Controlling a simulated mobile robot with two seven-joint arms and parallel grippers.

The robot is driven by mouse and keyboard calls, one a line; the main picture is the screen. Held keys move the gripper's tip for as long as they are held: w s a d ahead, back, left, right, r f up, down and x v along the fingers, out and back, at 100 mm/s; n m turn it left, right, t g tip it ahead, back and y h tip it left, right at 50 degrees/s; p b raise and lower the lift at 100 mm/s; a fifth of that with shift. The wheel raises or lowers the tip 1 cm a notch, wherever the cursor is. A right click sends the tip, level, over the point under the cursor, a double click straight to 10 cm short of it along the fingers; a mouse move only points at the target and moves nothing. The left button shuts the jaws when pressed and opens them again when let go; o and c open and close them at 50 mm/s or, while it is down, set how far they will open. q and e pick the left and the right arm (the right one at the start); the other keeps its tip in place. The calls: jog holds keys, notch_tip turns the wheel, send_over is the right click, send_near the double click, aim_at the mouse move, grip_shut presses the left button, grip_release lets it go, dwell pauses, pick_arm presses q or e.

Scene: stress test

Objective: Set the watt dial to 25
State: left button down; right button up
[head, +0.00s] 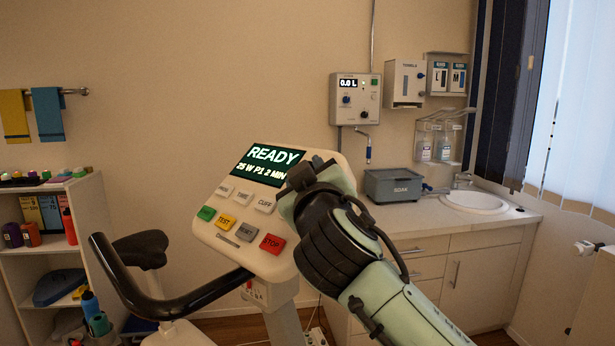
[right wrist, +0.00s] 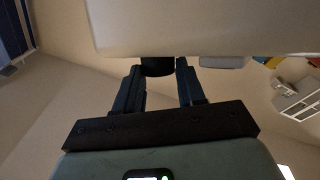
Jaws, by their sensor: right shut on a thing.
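The exercise bike's console (head: 228,222) stands tilted at the middle of the head view. Its lit display (head: 268,165) reads "READY" and "25 W P1 2 MIN". My right gripper (head: 303,180) is at the console's upper right edge and covers the dial there in the head view. In the right wrist view a dark round knob, the watt dial (right wrist: 157,66), sits between the two fingers at the underside of the pale console. The right gripper is shut on it. The dial's scale and pointer are hidden. My left gripper is not in view.
Console buttons include a green one (head: 206,213) and a red STOP (head: 272,243). A black handlebar (head: 180,303) reaches left from the console. A shelf (head: 75,210) stands at left. A counter with a sink (head: 474,203) and a SOAK box (head: 393,186) is at right.

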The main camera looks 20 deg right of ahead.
jog(key=o, duration=1.1)
jog(key=shift+c, duration=0.2)
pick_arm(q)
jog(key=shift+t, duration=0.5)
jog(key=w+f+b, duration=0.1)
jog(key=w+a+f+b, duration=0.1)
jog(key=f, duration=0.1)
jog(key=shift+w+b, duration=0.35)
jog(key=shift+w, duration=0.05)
pick_arm(e)
jog(key=v, duration=1.3)
jog(key=shift+s, duration=0.2)
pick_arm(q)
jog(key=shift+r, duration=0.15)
